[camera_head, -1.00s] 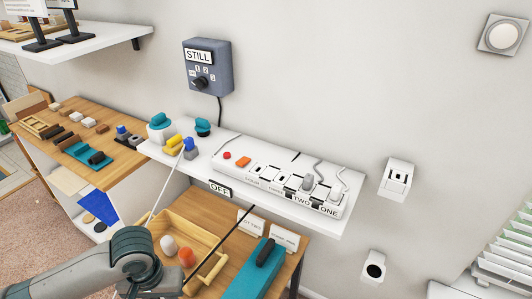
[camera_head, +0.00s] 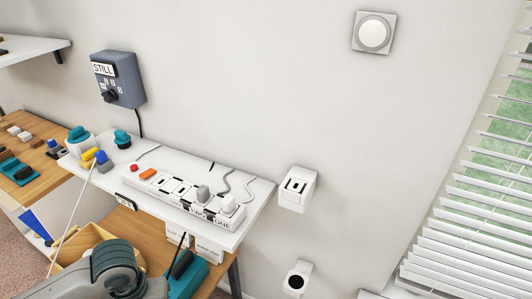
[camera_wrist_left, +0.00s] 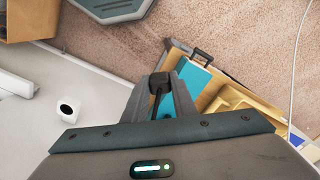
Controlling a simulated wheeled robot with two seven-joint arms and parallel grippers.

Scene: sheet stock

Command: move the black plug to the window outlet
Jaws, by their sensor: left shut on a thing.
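The black plug (camera_wrist_left: 158,82) is between the fingers of my left gripper (camera_wrist_left: 160,92) in the left wrist view, and the gripper is shut on it. In the head view my left forearm shows at the bottom left, with its fingers and the plug out of sight. A white wall outlet with dark slots (camera_head: 298,187) is right of the shelf, left of the window. A lower white fitting with a round dark hole (camera_head: 297,279) is below it and also shows in the left wrist view (camera_wrist_left: 67,108). My right gripper is not in view.
A white shelf (camera_head: 256,212) carries a power strip (camera_head: 172,184) with a grey plug (camera_head: 203,192) and a white plug (camera_head: 228,203). A teal block (camera_head: 190,280) and wooden tray (camera_head: 88,235) are below. Window blinds (camera_head: 480,190) are right; the wall between is bare.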

